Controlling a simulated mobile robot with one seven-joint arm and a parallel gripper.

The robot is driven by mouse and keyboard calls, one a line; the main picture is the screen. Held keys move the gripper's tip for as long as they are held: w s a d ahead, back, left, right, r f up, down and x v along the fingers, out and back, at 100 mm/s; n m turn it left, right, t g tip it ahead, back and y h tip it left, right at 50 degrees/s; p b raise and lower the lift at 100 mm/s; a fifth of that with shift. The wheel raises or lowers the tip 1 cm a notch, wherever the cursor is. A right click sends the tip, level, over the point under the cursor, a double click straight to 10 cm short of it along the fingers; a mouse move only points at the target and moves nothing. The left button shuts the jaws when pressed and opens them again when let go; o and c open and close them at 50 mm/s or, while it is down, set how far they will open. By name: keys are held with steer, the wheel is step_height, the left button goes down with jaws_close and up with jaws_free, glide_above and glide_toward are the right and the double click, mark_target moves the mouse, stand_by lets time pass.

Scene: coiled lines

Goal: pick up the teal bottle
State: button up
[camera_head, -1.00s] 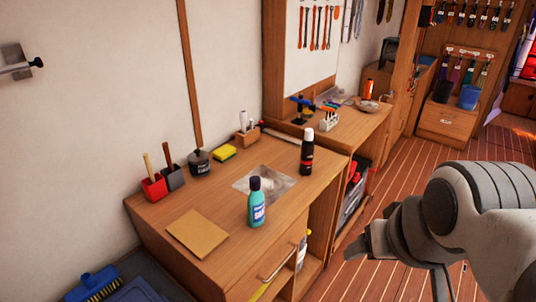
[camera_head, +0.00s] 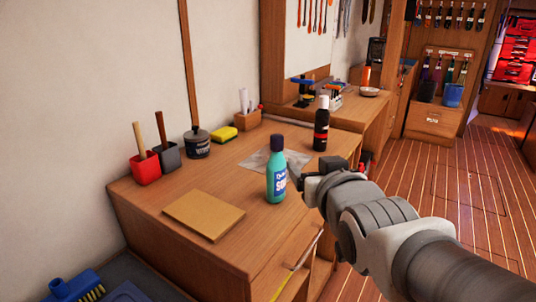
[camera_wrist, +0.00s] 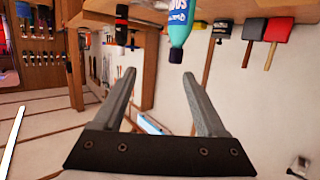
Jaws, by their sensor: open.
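The teal bottle (camera_head: 276,172) has a dark cap and a pale label, and stands upright on the wooden bench top. My gripper (camera_head: 318,178) is just right of the bottle in the head view, over the bench's front edge. In the wrist view the picture is upside down, and the bottle (camera_wrist: 179,25) shows at the top, beyond the fingertips. My gripper's two fingers (camera_wrist: 160,75) are spread apart with nothing between them. The fingertips are largely hidden in the head view.
A black bottle with a white cap (camera_head: 321,124) stands behind the teal one. A tan board (camera_head: 203,214) lies left of it on the bench (camera_head: 190,250). A red pot (camera_head: 146,167), a dark jar (camera_head: 197,143) and a yellow sponge (camera_head: 223,135) line the wall. Floor is clear at right.

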step_height(320, 180, down, 3)
steer(key=w+a+t+y+b, duration=0.1)
steer(key=b, duration=0.2)
steer(key=t+p, duration=0.1)
steer(key=p, duration=0.4)
glide_toward(279, 146)
steer(key=w, duration=0.3)
steer(key=p, duration=0.2)
steer(key=w+p, duration=0.1)
steer(key=p, duration=0.1)
steer(key=shift+w+a+n+y+p, duration=0.25)
steer(key=shift+w+n+y+p, duration=0.05)
steer(key=shift+n+y+p, duration=0.1)
steer(key=w, duration=0.2)
steer(key=w+b, duration=0.1)
steer(key=w, duration=0.1)
steer(key=shift+a+f, duration=0.2)
steer(key=shift+a, duration=0.2)
steer(key=w+a, duration=0.1)
steer(key=w, duration=0.5)
steer(key=shift+r+b, duration=0.35)
steer(key=shift+r, duration=0.1)
steer(key=shift+s+a, duration=0.1)
jaws_close()
